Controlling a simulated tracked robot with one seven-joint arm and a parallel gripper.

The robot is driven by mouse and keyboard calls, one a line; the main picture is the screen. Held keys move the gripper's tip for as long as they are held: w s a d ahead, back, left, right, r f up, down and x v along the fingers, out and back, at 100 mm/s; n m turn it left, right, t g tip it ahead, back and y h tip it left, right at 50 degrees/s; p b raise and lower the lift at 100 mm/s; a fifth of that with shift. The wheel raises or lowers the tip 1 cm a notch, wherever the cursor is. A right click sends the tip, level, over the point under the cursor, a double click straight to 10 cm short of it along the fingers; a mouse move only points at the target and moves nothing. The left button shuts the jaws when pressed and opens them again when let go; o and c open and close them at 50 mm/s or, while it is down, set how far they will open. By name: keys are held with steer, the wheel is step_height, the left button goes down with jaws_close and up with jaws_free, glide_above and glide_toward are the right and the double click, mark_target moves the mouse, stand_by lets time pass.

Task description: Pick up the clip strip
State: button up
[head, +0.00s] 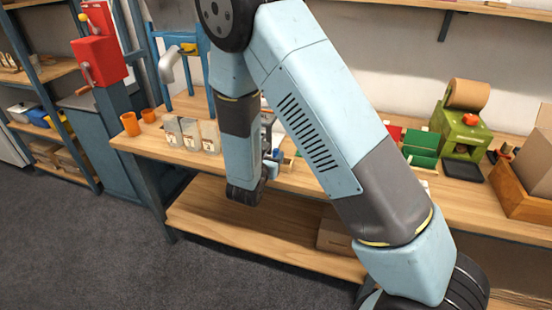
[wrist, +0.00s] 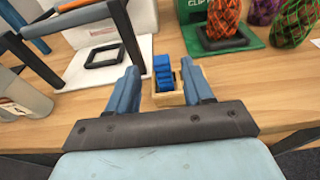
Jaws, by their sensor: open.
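Blue clip strips (wrist: 163,72) stand in a small pale wooden holder (wrist: 170,98) on the bench in the wrist view. One stands taller at the left, with another blue piece close on its right. My gripper (wrist: 160,78) is open, with its two blue-grey fingers spread left and right of the strips. The holder lies just beyond the gap between the fingers. I see no contact between fingers and strips. In the head view, my arm hides most of this spot.
Behind the holder are a green box (wrist: 193,10) and filled net bags (wrist: 222,18). A white stand with a dark square frame (wrist: 104,54) is at left, near a bottle-like container (wrist: 22,95). The wooden bench (wrist: 255,90) is bare at right front.

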mark_target(275, 153)
steer(key=x, duration=0.4)
steer(key=shift+w+d+f, duration=0.15)
steer(key=shift+w+f, duration=0.05)
steer(key=shift+f, duration=0.1)
jaws_close()
